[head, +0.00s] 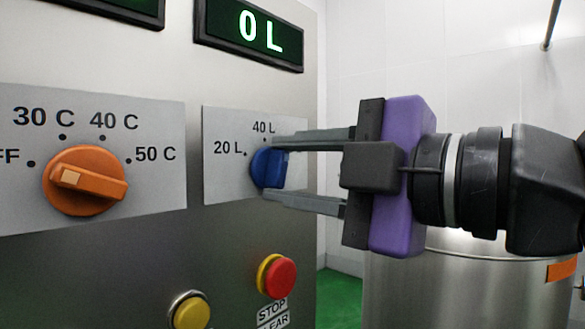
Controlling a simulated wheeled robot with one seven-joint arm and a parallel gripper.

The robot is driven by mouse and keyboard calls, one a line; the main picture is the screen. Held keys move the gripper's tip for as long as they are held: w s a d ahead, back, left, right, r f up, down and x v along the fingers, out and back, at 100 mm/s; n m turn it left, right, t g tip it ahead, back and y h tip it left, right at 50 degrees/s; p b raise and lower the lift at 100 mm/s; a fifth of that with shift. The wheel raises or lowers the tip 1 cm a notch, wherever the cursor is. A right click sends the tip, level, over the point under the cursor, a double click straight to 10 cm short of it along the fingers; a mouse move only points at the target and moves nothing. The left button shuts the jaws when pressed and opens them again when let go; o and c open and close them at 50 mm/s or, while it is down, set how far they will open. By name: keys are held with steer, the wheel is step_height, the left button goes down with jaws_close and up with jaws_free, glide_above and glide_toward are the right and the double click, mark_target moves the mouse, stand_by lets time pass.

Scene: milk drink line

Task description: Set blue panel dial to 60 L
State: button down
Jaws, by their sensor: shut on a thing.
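The blue dial (264,169) is on a light label plate (222,184) on the right part of the steel panel. Marks for 20 L and 40 L show beside it; the dial's right side and any further marks are hidden behind my fingers. The display (250,36) above it reads 0 L. My gripper (276,170), with a purple body and grey fingers, reaches in from the right and is shut on the blue dial, one finger above and one below. I cannot tell exactly where the dial points.
An orange temperature dial (84,181) is to the left. Below are a yellow button (191,311) and a red stop button (279,278) with a yellow collar. A steel vessel (440,290) stands at lower right under my arm.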

steer(key=m, duration=0.4)
steer(key=shift+m+p, duration=1.1)
steer(key=shift+m, duration=1.6)
steer(key=c, duration=0.9)
jaws_free()
steer(key=shift+f, duration=0.1)
